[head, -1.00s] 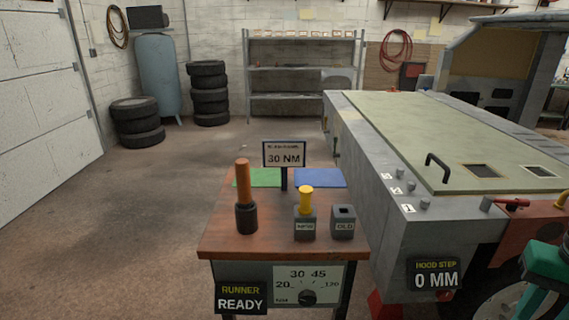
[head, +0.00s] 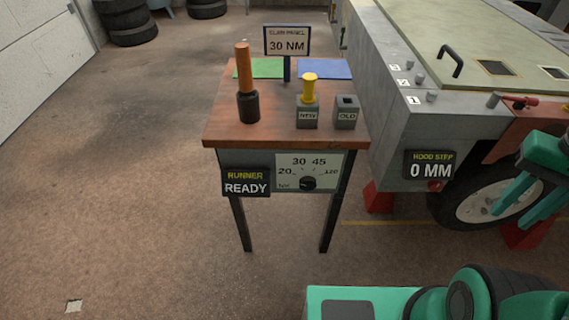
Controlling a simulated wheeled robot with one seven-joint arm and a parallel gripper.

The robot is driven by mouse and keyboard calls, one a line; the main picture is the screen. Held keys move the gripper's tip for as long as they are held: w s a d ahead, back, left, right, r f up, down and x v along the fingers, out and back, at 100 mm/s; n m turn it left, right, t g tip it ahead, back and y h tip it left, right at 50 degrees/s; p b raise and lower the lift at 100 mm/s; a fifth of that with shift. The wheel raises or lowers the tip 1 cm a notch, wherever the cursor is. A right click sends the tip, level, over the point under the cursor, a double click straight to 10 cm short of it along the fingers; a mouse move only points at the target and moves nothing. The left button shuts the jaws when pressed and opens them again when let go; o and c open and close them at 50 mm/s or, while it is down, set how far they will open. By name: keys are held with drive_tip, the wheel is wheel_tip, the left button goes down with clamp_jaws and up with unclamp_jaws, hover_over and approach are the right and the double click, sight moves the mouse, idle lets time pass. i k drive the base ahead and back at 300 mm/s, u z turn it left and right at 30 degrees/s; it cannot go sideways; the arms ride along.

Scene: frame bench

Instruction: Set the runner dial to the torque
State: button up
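The runner dial (head: 308,183) is a black knob on a pale scale plate (head: 284,186) at the front of the small wooden bench. The scale reads 20, 30, 45 and 120; the knob's pointer is too small to read. A sign (head: 287,42) on the bench shows 30 NM. The runner display (head: 246,183), left of the dial, reads READY. My gripper (head: 510,217) is at the right edge, its two green fingers apart and empty, well right of the dial.
On the bench top (head: 270,125) stand an orange-handled tool (head: 245,85), a NEW block (head: 306,117) holding a yellow piece, and an OLD block (head: 346,113). The vehicle frame (head: 400,120) stands at right; its display (head: 431,164) reads 0 MM. Floor left of the bench is clear.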

sight(307, 183)
drive_tip(key=u, duration=0.95)
drive_tip(key=k, duration=0.6)
drive_tip(key=z, duration=0.8)
